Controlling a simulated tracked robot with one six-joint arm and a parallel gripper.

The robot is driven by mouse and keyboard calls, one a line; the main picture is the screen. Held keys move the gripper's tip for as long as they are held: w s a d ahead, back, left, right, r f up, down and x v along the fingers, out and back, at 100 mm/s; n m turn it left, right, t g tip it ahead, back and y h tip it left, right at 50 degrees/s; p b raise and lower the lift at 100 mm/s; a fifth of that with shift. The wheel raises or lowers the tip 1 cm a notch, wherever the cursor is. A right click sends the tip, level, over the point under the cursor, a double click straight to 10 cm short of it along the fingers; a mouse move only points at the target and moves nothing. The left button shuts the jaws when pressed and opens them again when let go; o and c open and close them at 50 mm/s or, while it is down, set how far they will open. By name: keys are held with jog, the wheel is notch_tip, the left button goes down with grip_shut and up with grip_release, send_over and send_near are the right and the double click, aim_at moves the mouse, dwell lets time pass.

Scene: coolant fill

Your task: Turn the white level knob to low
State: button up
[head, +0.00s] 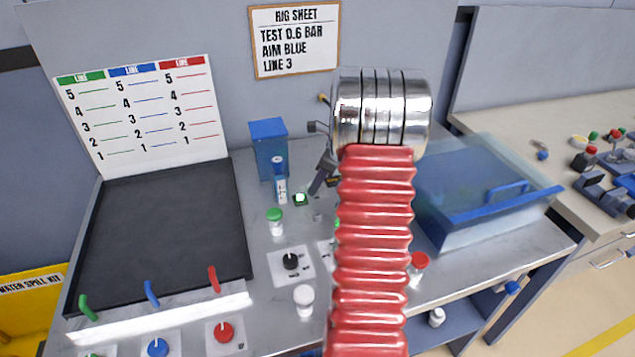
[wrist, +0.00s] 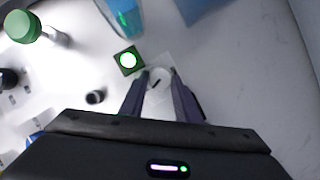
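The white level knob (wrist: 158,77) shows in the wrist view as a small round white knob with a dark pointer line, on a pale square plate. The pointer slants toward the upper right of that view. My gripper (wrist: 160,80) has one finger on each side of the knob, with the tips close around it. I cannot tell whether the fingers touch it. In the head view my arm hides the knob, and only part of my gripper (head: 322,174) shows beside the lit green button (head: 300,199).
The green button (wrist: 128,60) is just left of my fingers in the wrist view. A blue-topped vial (head: 280,180) and a blue box (head: 269,145) stand behind it. A green-capped bottle (head: 275,221) and a black knob (head: 290,261) are nearer. A clear blue tray (head: 470,190) is at the right.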

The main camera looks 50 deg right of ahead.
jog(key=shift+c, duration=1.1)
jog(key=shift+n, duration=0.4)
jog(key=n, duration=0.1)
jog(key=n+y, duration=0.1)
jog(key=n, duration=0.1)
jog(key=shift+w+d+g+y, duration=0.1)
jog(key=shift+d+g+y, duration=0.1)
jog(key=shift+g+y, duration=0.15)
jog(key=n, duration=0.2)
jog(key=n+g, duration=0.1)
jog(key=n, duration=0.1)
jog(key=n+g+y, duration=0.1)
jog(key=n, duration=0.1)
jog(key=shift+w+d+n, duration=0.1)
jog(key=shift+w+n, duration=0.2)
jog(key=n+g, duration=0.1)
jog(key=n, duration=0.3)
jog(key=n+g, duration=0.1)
jog(key=n, duration=0.1)
jog(key=shift+w+g, duration=0.25)
jog(key=shift+g, duration=0.1)
jog(key=n+g, duration=0.1)
jog(key=n, duration=0.1)
jog(key=n+h, duration=0.1)
jog(key=n, duration=0.2)
jog(key=shift+w+a+n+g, duration=0.2)
jog(key=shift+n+g, duration=0.1)
jog(key=shift+g, duration=0.1)
